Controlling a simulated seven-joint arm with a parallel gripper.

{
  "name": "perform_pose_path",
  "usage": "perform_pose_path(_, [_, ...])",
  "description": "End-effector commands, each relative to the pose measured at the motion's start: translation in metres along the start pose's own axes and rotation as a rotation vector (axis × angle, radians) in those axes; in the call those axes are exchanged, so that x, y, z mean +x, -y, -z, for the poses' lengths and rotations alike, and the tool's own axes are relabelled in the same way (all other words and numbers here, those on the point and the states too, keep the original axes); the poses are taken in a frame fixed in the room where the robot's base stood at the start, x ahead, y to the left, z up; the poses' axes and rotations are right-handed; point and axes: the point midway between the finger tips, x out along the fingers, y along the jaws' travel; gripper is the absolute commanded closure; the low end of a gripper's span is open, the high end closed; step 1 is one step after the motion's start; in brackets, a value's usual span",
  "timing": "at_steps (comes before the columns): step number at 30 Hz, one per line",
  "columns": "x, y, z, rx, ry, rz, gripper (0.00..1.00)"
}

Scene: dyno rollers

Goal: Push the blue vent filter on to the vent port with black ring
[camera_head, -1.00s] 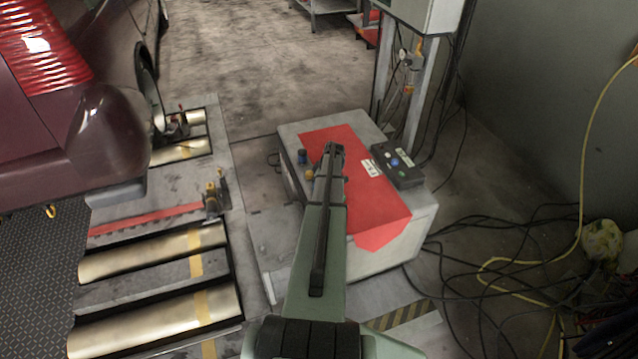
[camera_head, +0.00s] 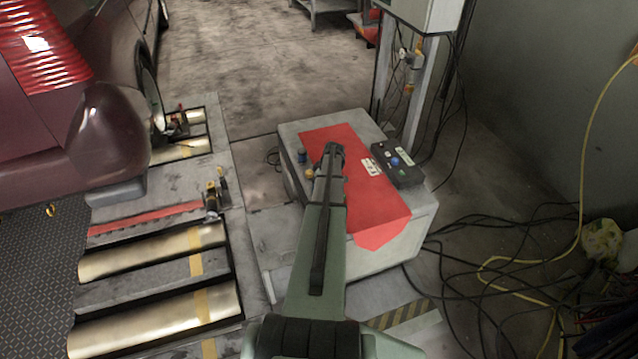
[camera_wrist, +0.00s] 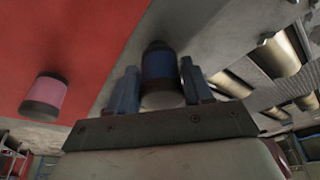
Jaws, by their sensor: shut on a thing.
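The blue vent filter (camera_wrist: 158,66) is a short blue cylinder with a dark end and a pale end. In the wrist view it sits between the two fingers of my gripper (camera_wrist: 160,88), which is shut on it. In the head view my gripper (camera_head: 333,150) is above the red top of a grey box, and my arm hides the filter there. I cannot make out a vent port with a black ring in either view. A pink cylinder with dark ends (camera_wrist: 46,94) shows left of the fingers in the wrist view, against the red surface.
The grey box (camera_head: 400,245) has a red panel (camera_head: 385,210) and a black button unit (camera_head: 398,165). Small blue (camera_head: 302,157) and orange (camera_head: 309,174) parts are at its left side. A post (camera_head: 415,110) stands behind. Rollers (camera_head: 150,250) and a maroon car (camera_head: 60,150) are left.

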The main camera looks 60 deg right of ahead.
Motion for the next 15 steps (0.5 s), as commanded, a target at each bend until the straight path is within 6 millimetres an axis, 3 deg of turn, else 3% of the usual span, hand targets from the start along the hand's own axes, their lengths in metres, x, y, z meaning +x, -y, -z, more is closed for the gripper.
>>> perform_pose_path(12, [0.0059, -0.0001, -0.0018, 0.000, 0.000, 0.000, 0.81])
perform_pose_path(13, [0.0061, -0.0001, -0.0018, 0.000, 0.000, 0.000, 0.49])
perform_pose_path(15, [0.0058, -0.0001, -0.0017, 0.000, 0.000, 0.000, 0.42])
